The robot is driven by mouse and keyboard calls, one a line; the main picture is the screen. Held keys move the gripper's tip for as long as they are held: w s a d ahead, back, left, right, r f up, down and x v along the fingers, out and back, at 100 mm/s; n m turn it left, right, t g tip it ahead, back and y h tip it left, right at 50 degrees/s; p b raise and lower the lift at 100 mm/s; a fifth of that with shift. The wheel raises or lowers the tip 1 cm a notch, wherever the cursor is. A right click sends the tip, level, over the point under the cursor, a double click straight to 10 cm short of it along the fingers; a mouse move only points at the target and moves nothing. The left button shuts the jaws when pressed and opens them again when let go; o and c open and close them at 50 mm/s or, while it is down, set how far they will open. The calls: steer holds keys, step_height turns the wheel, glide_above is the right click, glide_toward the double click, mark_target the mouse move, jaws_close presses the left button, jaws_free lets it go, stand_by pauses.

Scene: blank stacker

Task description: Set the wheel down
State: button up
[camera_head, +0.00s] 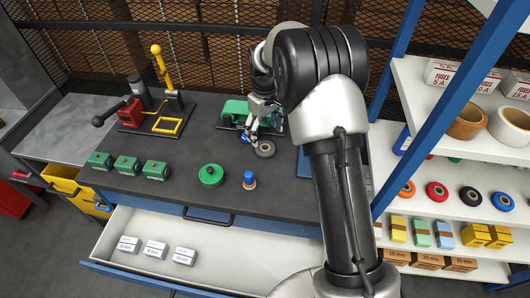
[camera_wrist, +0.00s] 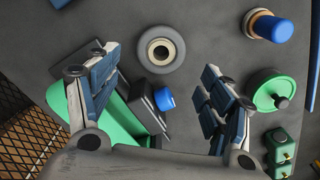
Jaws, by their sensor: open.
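The grey wheel (camera_head: 264,149) with a pale hub lies flat on the dark bench top. In the wrist view the wheel (camera_wrist: 176,63) sits just beyond and between my fingertips, with its hub hole facing up. My gripper (camera_head: 253,137) is open and beside the wheel, on its left and far side in the head view. In the wrist view both fingers of my gripper (camera_wrist: 157,66) are spread apart with nothing held between them. No finger clearly touches the wheel.
A green machine (camera_head: 236,112) stands close behind my gripper. A blue-topped peg (camera_head: 249,179) and a green round piece (camera_head: 211,175) stand in front. Green blocks (camera_head: 127,164) sit at left. The drawer (camera_head: 120,222) is open; shelves (camera_head: 450,128) stand right.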

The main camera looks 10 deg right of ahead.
mark_target(266, 144)
steer(key=f+b, duration=0.1)
steer(key=f, duration=0.2)
steer(key=f+b, duration=0.1)
steer(key=f, duration=0.2)
steer(key=shift+d+f+b, duration=0.2)
steer(key=shift+f+b, duration=0.1)
steer(key=shift+f, duration=0.05)
steer(key=shift+s+r, duration=0.1)
steer(key=shift+c, duration=0.5)
steer(key=c, duration=1)
steer(key=shift+r, duration=0.1)
steer(key=shift+c, duration=0.2)
step_height(266, 144, up, 20)
steer(key=p, duration=0.6)
steer(key=s+f+m, duration=0.2)
steer(key=s+f, duration=0.3)
steer(key=s, duration=0.3)
steer(key=s+f+m, duration=0.3)
steer(key=s+f, duration=0.2)
steer(key=s, duration=0.3)
steer(key=shift+a+f, duration=0.15)
steer(key=shift+f, duration=0.2)
